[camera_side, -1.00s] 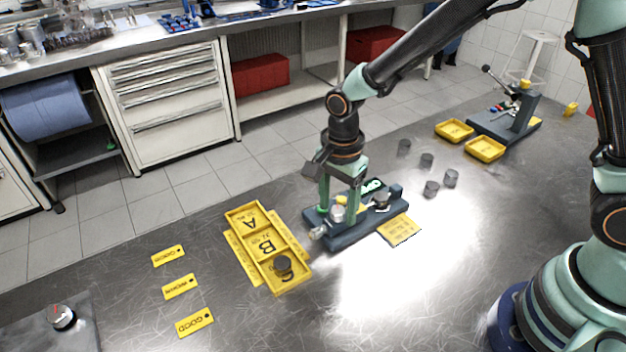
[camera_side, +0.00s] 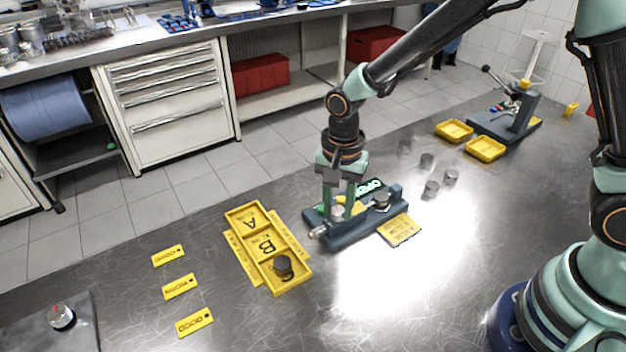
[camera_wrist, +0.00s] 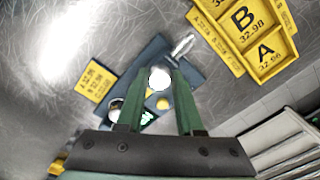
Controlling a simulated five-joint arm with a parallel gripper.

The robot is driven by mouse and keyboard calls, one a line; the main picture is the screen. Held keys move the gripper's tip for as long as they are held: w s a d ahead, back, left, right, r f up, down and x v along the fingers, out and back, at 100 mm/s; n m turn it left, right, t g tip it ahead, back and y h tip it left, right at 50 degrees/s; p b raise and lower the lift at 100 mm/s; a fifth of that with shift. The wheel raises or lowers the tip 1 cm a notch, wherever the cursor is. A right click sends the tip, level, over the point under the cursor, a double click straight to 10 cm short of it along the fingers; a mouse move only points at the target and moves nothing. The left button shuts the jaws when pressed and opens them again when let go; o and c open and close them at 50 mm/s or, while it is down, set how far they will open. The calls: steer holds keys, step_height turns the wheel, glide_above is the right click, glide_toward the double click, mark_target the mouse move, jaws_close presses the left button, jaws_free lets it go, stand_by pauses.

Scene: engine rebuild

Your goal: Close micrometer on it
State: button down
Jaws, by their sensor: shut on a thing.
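The micrometer stand (camera_side: 345,239) is a dark blue base on the bench, with a green-lit display (camera_side: 370,187) and a silver spindle end (camera_side: 318,232) at its near left. The spindle end also shows in the wrist view (camera_wrist: 183,45). My gripper (camera_side: 340,210) points down over the stand's left half. In the wrist view my gripper (camera_wrist: 160,82) has its green fingers on either side of a round silver piece (camera_wrist: 160,77) and is shut on it. A second silver cylinder (camera_side: 381,200) sits on the stand's right half. The measuring faces are hidden or too small to tell.
A yellow tray (camera_side: 249,250) marked A and B holds a dark cylinder (camera_side: 283,266), left of the stand. A yellow card (camera_side: 399,229) lies at its right. Several grey cylinders (camera_side: 431,188) stand farther right. Yellow tags (camera_side: 180,286) lie at left.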

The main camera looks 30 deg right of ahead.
mark_target(340, 210)
steer(key=n, duration=0.5)
steer(key=shift+n, duration=0.3)
steer(key=n, duration=0.4)
steer(key=shift+d, duration=0.1)
steer(key=n, duration=0.9)
steer(key=shift+n, duration=0.4)
steer(key=c, duration=0.5)
jaws_free()
steer(key=shift+c, duration=0.2)
step_height(340, 210, up, 12)
steer(key=shift+d+r, duration=0.15)
